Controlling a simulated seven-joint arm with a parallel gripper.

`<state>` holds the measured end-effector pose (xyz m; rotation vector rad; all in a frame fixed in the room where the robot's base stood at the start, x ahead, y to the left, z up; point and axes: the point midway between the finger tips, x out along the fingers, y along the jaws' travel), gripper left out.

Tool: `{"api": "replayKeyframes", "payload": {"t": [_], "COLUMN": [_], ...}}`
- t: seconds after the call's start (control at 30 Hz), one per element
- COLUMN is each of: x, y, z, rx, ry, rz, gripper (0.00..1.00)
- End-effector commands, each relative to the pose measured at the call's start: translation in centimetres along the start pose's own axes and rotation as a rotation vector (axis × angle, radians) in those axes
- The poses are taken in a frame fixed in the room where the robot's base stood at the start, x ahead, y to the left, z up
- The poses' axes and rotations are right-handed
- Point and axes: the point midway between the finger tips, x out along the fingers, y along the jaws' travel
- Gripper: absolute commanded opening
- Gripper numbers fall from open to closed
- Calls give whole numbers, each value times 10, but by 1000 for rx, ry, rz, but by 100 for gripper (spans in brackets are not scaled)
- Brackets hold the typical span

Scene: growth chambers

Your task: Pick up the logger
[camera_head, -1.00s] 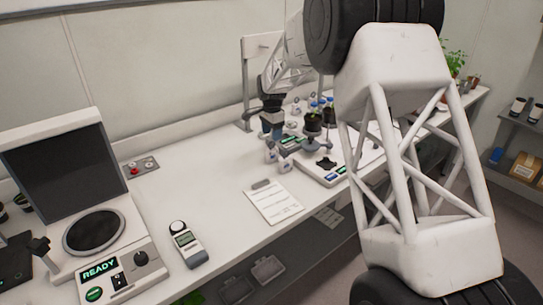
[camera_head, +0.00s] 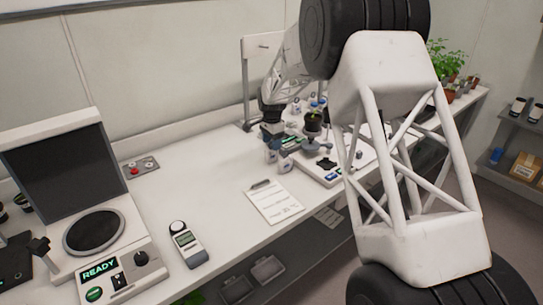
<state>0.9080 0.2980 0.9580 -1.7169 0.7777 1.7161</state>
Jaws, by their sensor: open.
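A pale handheld meter (camera_head: 187,244) with a round sensor and a small dark display lies on the near part of the bench. A small dark device with a green display (camera_head: 291,143) sits farther back, close to my gripper. I cannot tell for certain which of the two is the logger. My gripper (camera_head: 278,158) is open, with its pale fingertips low over the bench beyond the clipboard. It is well away from the meter. No object shows clearly between the fingers, but the view there is small and cluttered.
A clipboard with paper (camera_head: 274,203) lies between the meter and my gripper. A machine with a READY display (camera_head: 100,270) stands at left, and a red-button box (camera_head: 141,167) lies behind.

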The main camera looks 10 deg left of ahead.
Motion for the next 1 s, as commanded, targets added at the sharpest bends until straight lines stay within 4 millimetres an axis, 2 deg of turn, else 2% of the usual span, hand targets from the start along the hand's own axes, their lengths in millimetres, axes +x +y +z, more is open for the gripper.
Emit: {"api": "replayKeyframes", "payload": {"t": [0.1, 0.3, 0.9, 0.93, 1.0], "x": [16, 32, 35, 35, 35], "y": [0, 0, 0, 0, 0], "z": [0, 0, 0, 0, 0], "rx": [0, 0, 0, 0, 0], "ry": [-1, 0, 0, 0, 0], "rz": [2, 1, 0, 0, 0], "gripper": [60, 60, 60, 58, 47]}}
